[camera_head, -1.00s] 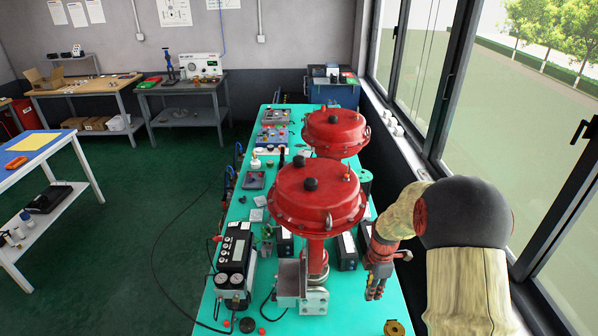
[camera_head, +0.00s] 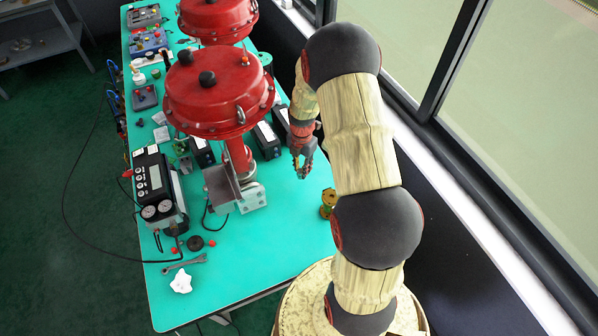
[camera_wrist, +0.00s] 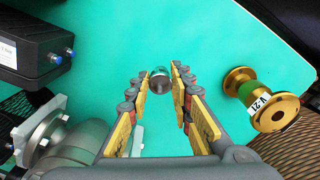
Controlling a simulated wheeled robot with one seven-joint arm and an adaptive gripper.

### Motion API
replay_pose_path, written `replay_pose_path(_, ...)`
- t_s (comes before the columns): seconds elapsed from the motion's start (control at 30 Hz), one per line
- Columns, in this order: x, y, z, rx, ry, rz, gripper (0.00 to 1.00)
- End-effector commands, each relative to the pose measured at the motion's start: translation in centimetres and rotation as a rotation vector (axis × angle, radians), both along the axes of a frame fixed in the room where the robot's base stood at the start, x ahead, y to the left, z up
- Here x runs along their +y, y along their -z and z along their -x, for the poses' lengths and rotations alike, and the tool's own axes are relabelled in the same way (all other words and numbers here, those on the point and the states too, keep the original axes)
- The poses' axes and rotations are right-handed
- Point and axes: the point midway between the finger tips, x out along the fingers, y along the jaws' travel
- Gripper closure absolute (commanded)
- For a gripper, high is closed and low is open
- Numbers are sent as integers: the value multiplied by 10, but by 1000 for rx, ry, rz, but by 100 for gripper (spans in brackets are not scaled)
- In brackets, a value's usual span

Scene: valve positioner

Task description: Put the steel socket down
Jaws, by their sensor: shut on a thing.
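The steel socket (camera_wrist: 160,79) is a small round shiny piece between my fingertips in the wrist view. My gripper (camera_wrist: 160,84) is shut on it, with the green table top (camera_wrist: 215,50) beneath. In the head view my gripper (camera_head: 303,170) points down over the right part of the same green table (camera_head: 262,262), right of the red valve actuator. The socket is too small to make out there. The wrist view does not show clearly how high the socket is above the table.
A brass spool with a green band (camera_wrist: 262,98) stands right of my gripper, near the table edge; it also shows in the head view (camera_head: 328,203). The red actuator (camera_head: 218,95) and black boxes (camera_head: 266,140) stand to the left.

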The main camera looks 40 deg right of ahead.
Motion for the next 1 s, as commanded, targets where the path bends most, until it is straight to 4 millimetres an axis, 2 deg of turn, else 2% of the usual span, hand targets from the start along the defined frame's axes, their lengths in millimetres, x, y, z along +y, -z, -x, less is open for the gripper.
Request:
replay_pose_path(0.33, 0, 40, 0, 0, 0, 0, 100)
replay_pose_path(0.73, 0, 46, -1, -1, 0, 1, 100)
replay_pose_path(0.77, 0, 46, 0, -1, 0, 1, 78)
replay_pose_path(1.0, 0, 45, 0, -1, 0, 1, 64)
